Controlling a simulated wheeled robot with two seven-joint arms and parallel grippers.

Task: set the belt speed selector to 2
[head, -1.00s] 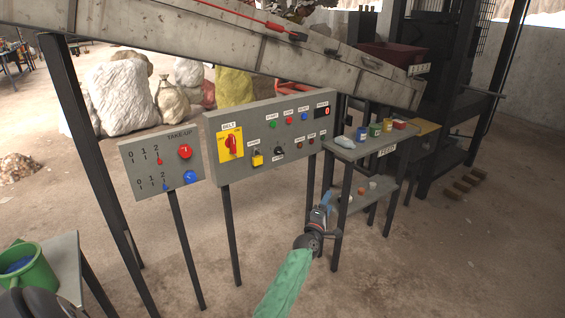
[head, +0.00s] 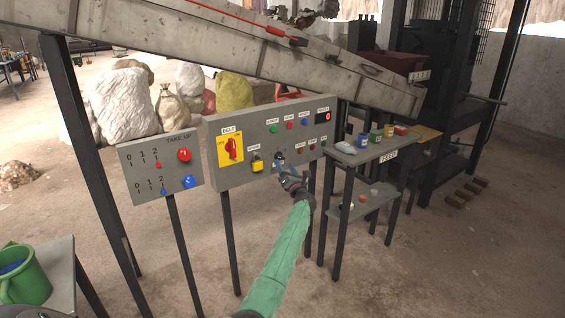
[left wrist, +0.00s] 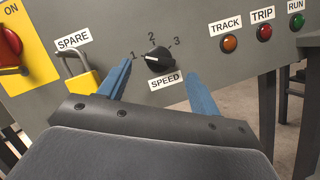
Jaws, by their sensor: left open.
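The belt speed selector is a black round knob (left wrist: 159,61) above a SPEED label, with the numbers 1, 2 and 3 around it. Its white mark points left, toward the 1. In the head view the knob (head: 279,156) sits low on the grey control panel (head: 205,182), partly behind my gripper. My left gripper (head: 281,168) is open in front of the panel. In the left wrist view its two blue fingers (left wrist: 159,70) stand either side of the knob, with a gap on both sides; contact is not visible. My right gripper is not in view.
A yellow padlock (left wrist: 82,75) under the SPARE label is close left of the left finger. The red belt switch (head: 231,149) is farther left. TRACK, TRIP and RUN lamps (left wrist: 230,44) are at right. The feed stand (head: 372,153) stands right of the panel.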

